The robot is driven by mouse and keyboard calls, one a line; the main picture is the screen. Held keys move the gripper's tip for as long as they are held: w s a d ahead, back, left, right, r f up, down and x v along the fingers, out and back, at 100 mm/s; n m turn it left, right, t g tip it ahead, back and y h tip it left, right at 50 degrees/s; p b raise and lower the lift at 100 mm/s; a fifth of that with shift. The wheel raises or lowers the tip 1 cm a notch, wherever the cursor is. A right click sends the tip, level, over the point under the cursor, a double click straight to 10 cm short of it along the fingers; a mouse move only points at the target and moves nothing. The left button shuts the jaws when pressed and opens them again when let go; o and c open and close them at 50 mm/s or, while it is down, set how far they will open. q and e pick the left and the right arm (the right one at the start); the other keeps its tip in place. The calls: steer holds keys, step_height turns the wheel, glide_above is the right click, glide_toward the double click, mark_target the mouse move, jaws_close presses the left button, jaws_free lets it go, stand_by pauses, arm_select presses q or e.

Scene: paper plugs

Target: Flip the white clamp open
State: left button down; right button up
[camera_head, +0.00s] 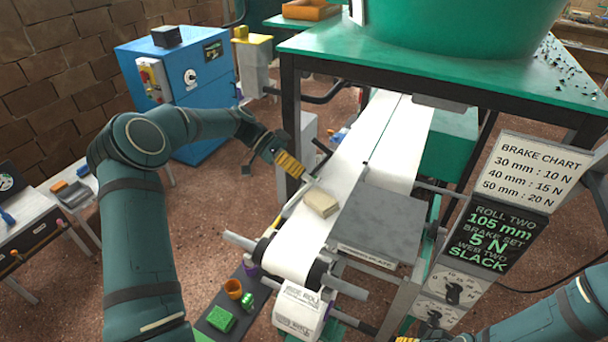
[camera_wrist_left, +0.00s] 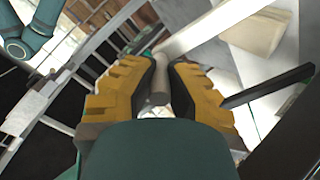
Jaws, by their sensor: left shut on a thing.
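My left gripper (camera_head: 306,180) is beside the left edge of the white paper web, with its ribbed yellow fingers pointing down toward it. In the left wrist view my left gripper (camera_wrist_left: 164,72) is shut on a pale grey rod (camera_wrist_left: 159,82). A white bar (camera_wrist_left: 212,27) runs from near the fingertips to the upper right. I cannot tell for sure which part is the white clamp, as the fingers hide much of it. Only a yellow tip of my right gripper (camera_head: 406,339) shows at the bottom edge in the head view.
A cream block (camera_head: 320,204) lies on the white web (camera_head: 362,150), close to my left gripper. A grey plate (camera_head: 382,224) stands right of it. Rollers and bars stick out below. A dark mat (camera_head: 215,325) holds small green and orange pieces. Dial panels (camera_head: 455,290) stand at right.

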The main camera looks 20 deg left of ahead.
arm_select(q)
steer(key=shift+s+a+f, duration=0.1)
steer(key=shift+a, duration=0.15)
steer(key=c, duration=0.9)
jaws_free()
steer(key=v, duration=1.2)
steer(key=shift+a, duration=0.1)
